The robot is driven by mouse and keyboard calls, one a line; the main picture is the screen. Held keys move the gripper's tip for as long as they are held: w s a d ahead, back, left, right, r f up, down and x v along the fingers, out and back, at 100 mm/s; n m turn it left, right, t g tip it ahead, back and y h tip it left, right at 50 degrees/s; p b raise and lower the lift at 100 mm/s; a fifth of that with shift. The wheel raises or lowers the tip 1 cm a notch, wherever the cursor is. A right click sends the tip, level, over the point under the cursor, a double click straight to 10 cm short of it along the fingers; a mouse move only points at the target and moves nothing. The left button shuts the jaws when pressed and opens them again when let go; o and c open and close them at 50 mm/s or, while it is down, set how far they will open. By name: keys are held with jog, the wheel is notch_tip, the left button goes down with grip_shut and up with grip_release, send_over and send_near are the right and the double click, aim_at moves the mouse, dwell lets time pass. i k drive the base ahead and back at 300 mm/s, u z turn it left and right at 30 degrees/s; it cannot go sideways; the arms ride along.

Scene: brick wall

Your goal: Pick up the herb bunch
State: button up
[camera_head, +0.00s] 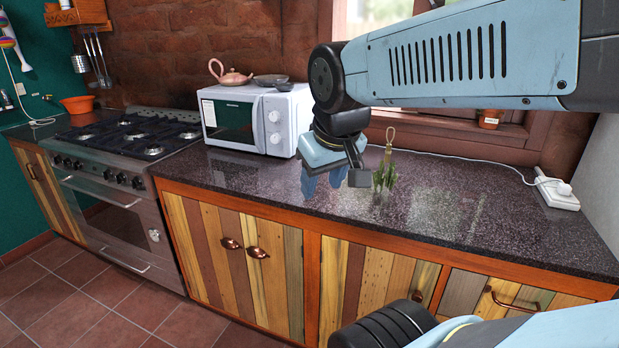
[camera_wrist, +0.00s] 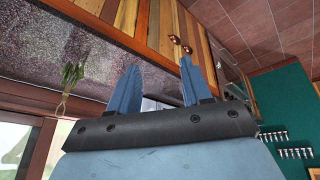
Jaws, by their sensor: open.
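The herb bunch (camera_head: 384,177) is a small green bundle with a tan loop of string at its top. It is over the dark speckled countertop (camera_head: 460,200), in front of the window; whether it touches the counter I cannot tell. My gripper (camera_head: 322,186) is open and empty, just left of the herbs in the head view and apart from them. In the wrist view the herb bunch (camera_wrist: 72,74) is at the left, outside the two blue fingers of my gripper (camera_wrist: 158,82). Nothing is between the fingers.
A steel stove (camera_head: 130,170) is farther left. A white power strip (camera_head: 557,193) with a cable lies at the right. The counter right of the herbs is mostly clear.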

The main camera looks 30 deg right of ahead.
aim_at(387, 162)
jog(key=z, duration=1.8)
jog(key=k, duration=0.5)
jog(key=u, duration=0.1)
jog(key=i, duration=0.5)
jog(key=u, duration=0.1)
